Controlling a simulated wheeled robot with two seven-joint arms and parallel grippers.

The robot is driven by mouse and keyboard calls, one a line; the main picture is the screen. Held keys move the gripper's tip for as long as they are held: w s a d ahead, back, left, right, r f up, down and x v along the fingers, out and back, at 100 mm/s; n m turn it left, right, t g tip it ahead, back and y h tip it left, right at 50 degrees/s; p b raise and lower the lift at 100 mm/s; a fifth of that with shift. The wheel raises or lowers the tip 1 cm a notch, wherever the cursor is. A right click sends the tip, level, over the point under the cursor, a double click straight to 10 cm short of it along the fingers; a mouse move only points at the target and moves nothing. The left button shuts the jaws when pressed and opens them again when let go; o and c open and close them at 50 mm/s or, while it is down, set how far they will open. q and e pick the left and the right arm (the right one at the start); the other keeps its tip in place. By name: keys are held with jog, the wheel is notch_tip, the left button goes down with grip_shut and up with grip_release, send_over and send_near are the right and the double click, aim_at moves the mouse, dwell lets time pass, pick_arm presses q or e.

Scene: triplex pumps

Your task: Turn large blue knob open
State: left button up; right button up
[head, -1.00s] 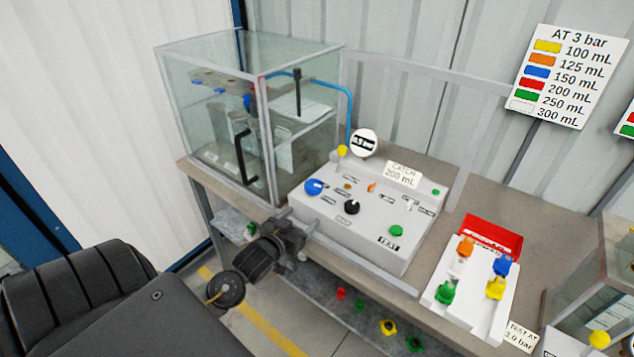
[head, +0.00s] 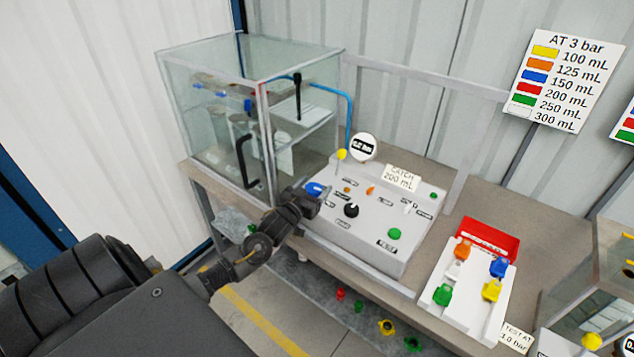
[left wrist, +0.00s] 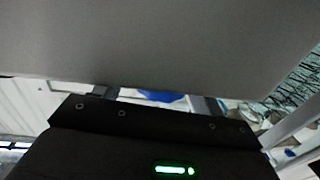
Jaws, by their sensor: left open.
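The large blue knob (head: 314,189) sits at the left end of the grey control box's top face. My left gripper (head: 318,195) is at the knob and partly covers it in the head view. In the left wrist view the blue knob (left wrist: 160,96) shows between the two open fingers (left wrist: 155,100), largely hidden by the grey surface above and the black gripper body below. I cannot tell whether the fingers touch the knob. My right gripper is not in view.
The control box (head: 390,240) also bears a black knob (head: 351,210), a green button (head: 394,233) and a gauge (head: 363,147). A glass tank (head: 205,130) stands behind left. A white tray (head: 455,310) with coloured nozzles lies at right.

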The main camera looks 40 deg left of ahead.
pick_arm(q)
jog(key=shift+w+a, duration=0.1)
jog(key=shift+w, duration=0.75)
jog(key=shift+c, duration=0.3)
jog(key=c, duration=0.9)
jog(key=shift+m+h, duration=0.4)
jog(key=shift+h, duration=0.3)
jog(key=shift+m+h, duration=0.4)
jog(key=shift+h, duration=0.2)
jog(key=o, duration=1)
jog(key=shift+c, duration=0.2)
